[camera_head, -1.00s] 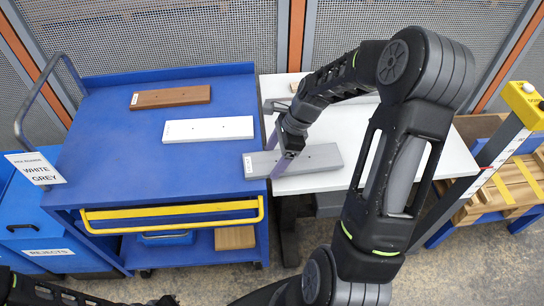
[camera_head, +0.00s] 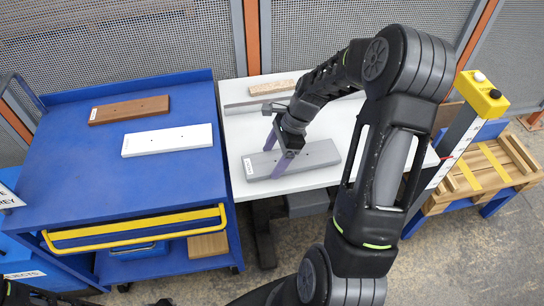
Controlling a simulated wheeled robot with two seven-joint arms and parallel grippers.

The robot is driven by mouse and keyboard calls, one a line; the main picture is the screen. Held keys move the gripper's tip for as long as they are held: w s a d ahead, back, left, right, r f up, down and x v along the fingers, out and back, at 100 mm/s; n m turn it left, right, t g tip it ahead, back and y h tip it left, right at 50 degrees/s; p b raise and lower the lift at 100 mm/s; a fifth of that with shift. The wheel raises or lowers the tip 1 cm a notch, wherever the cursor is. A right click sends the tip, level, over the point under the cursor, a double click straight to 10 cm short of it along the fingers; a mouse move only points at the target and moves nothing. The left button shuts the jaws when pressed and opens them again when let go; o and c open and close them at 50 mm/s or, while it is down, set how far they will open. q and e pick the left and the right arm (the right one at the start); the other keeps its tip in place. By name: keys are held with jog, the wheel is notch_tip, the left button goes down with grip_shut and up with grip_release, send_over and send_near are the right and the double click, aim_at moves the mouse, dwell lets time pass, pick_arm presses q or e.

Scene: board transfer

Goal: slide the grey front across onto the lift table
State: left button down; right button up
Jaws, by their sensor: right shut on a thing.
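The grey front (camera_head: 318,154) is a flat grey board with a small white label at its left end. It lies on the white lift table (camera_head: 350,114), near the front edge, with its whole length over the tabletop. My right gripper (camera_head: 273,162) is shut on the grey front, its purple fingers across the board left of its middle. The blue cart (camera_head: 75,180) stands to the left, with a narrow gap between it and the lift table. My left gripper is not in view; only dark pieces of my own body show at the bottom left.
A brown board (camera_head: 129,110) and a white board (camera_head: 168,140) lie on the cart. A grey bar (camera_head: 248,107) and a speckled tan strip (camera_head: 273,87) are at the lift table's back. A yellow-topped post (camera_head: 482,94) and a wooden pallet (camera_head: 485,170) stand at right.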

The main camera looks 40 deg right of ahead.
jog(key=shift+s+d, duration=0.25)
jog(key=shift+d, duration=0.2)
jog(key=o, duration=1.7)
jog(key=v, duration=0.7)
jog(key=shift+d+r+b, duration=0.1)
jog(key=shift+r+b, duration=0.2)
jog(key=shift+b, duration=0.05)
